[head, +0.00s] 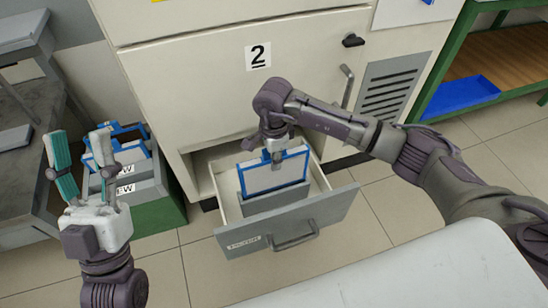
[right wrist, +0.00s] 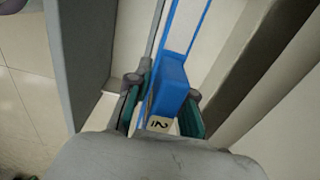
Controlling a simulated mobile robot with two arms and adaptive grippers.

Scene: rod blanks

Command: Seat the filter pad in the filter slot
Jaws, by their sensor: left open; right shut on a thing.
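The filter pad is a white panel with a blue frame (head: 272,174). It stands upright over the grey slot holder (head: 277,198) inside the open drawer (head: 229,240); its lower edge is hidden behind the holder's front, so I cannot tell how deep it sits. My right gripper (head: 276,152) is shut on the pad's top edge. In the right wrist view the fingers (right wrist: 160,108) clasp a blue tab of the pad (right wrist: 172,80) with a small number label. My left gripper (head: 82,165) is open and empty, its fingers pointing up at the left.
A green bin (head: 160,214) at the left holds more blue-framed pads (head: 128,135). The machine cabinet marked 2 (head: 200,70) rises behind the drawer. A green-framed shelf with a blue tray (head: 465,93) stands at the right. Tiled floor beside the drawer is clear.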

